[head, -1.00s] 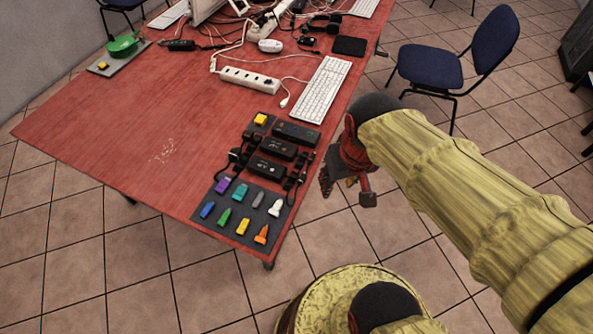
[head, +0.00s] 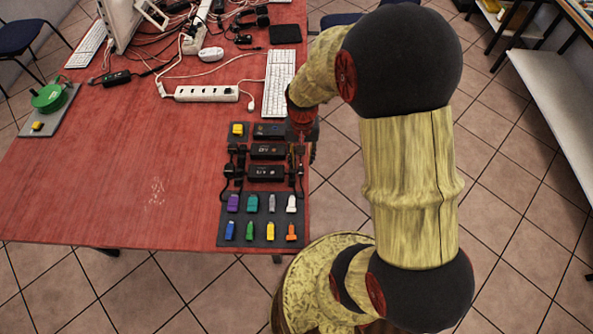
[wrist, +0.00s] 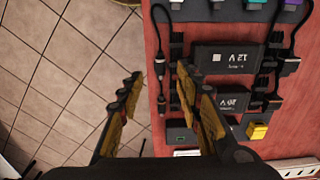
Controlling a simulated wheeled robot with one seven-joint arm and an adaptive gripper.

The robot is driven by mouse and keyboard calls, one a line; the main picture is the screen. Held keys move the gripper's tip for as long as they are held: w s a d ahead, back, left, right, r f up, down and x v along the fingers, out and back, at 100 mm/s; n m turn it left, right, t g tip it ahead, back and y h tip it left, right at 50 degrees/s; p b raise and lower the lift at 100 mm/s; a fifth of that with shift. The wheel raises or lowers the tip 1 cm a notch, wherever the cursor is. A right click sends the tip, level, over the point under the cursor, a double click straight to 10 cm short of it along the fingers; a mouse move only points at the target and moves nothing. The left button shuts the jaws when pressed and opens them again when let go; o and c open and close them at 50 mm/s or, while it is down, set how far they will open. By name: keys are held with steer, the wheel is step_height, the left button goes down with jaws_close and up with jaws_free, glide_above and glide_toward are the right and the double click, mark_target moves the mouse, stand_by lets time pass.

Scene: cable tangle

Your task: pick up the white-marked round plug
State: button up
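Black power adapters lie near the table's right edge in the head view, one of them (head: 265,172) nearest the colored pieces. In the wrist view, one adapter (wrist: 232,61) has a white square and "12 V"; another (wrist: 231,103) reads "20 V". Black cables end in small dark plugs beside them, including one at left (wrist: 175,101) and one at right (wrist: 290,66). I cannot tell which is the white-marked round plug. My gripper (wrist: 158,76) is open and empty, its fingers over the table edge, the right finger close to the left-hand plugs. In the head view my arm partly hides it.
A dark mat (head: 226,239) holds several colored connectors. A yellow block (head: 238,130) sits beside the adapters. A power strip (head: 206,93), a white keyboard (head: 278,85) and tangled cables lie farther back. The left half of the red table (head: 110,180) is mostly clear.

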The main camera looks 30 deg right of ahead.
mark_target(301, 172)
steer(key=shift+w+f+b, duration=0.1)
steer(key=shift+f+b, duration=1.65)
steer(key=shift+f, duration=2.2)
steer(key=shift+r, duration=0.1)
steer(key=shift+c, duration=1.2)
steer(key=c, duration=0.7)
